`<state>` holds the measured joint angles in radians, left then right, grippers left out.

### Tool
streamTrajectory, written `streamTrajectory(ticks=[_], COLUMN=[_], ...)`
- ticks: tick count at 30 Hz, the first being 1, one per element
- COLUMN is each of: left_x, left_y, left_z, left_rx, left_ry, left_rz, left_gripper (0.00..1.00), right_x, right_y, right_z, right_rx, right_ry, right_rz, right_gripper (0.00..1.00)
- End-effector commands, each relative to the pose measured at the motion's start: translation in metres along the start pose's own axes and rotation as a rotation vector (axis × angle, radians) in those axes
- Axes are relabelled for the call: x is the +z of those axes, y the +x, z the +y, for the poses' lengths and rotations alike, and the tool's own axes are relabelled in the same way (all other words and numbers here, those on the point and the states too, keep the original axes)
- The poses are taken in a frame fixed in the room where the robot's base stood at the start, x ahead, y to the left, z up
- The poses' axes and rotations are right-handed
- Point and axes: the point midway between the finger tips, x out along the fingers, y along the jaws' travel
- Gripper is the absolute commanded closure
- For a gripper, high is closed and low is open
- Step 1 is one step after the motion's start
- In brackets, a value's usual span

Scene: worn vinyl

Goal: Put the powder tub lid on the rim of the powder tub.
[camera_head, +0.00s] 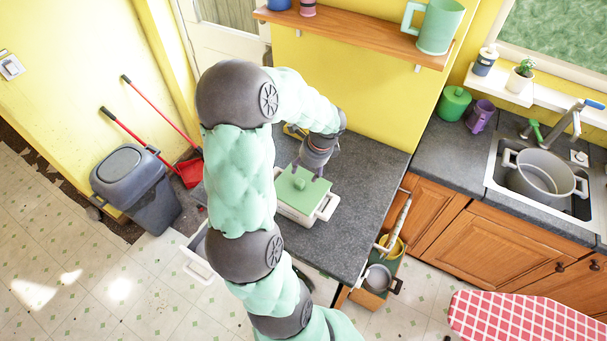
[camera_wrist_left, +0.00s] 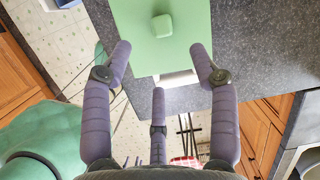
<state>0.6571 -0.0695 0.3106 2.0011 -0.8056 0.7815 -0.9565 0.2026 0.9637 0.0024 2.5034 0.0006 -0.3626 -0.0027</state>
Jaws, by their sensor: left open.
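The powder tub lid (camera_head: 301,190) is a flat green panel with a small square knob, which also shows in the left wrist view (camera_wrist_left: 140,30). It lies flat on top of the powder tub (camera_head: 298,215), a white box with side handles on the grey worktop. It looks seated on the rim, though I cannot tell if every edge is aligned. My left gripper (camera_head: 309,169) is just above the lid, near the knob. In the left wrist view its fingers (camera_wrist_left: 160,70) are spread, with nothing between them. My right gripper is not in view.
The grey worktop (camera_head: 345,230) is clear right of the tub. A wooden shelf (camera_head: 350,33) with a green pitcher (camera_head: 440,25) hangs on the yellow wall behind. A grey bin (camera_head: 130,180) stands at left. A sink with a pot (camera_head: 543,175) is at right.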

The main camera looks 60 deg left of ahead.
Motion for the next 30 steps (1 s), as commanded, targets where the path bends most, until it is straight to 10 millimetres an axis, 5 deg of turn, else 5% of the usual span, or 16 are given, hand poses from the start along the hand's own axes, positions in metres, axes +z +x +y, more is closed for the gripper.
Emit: streamTrajectory(ticks=[7, 17, 20, 25, 30], left_x=[0.0, -0.006, -0.033, -0.127, -0.222], left_y=[-0.026, -0.026, -0.013, 0.026, 0.06], left_z=[0.0, 0.001, 0.005, 0.031, 0.08], left_rx=[-0.001, 0.004, 0.019, 0.09, 0.212], left_ry=[0.0, -0.002, -0.019, -0.116, -0.286], left_rz=[0.001, 0.011, 0.059, 0.223, 0.365], left_gripper=[0.4, 0.4, 0.4, 0.4, 0.4], right_x=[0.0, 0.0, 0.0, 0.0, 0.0], right_y=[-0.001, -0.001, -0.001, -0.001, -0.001], right_z=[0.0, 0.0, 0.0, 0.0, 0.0], right_rx=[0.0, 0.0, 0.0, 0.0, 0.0], right_ry=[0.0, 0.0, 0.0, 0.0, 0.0], right_rz=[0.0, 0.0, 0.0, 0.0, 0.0], right_gripper=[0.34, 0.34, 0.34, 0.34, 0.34])
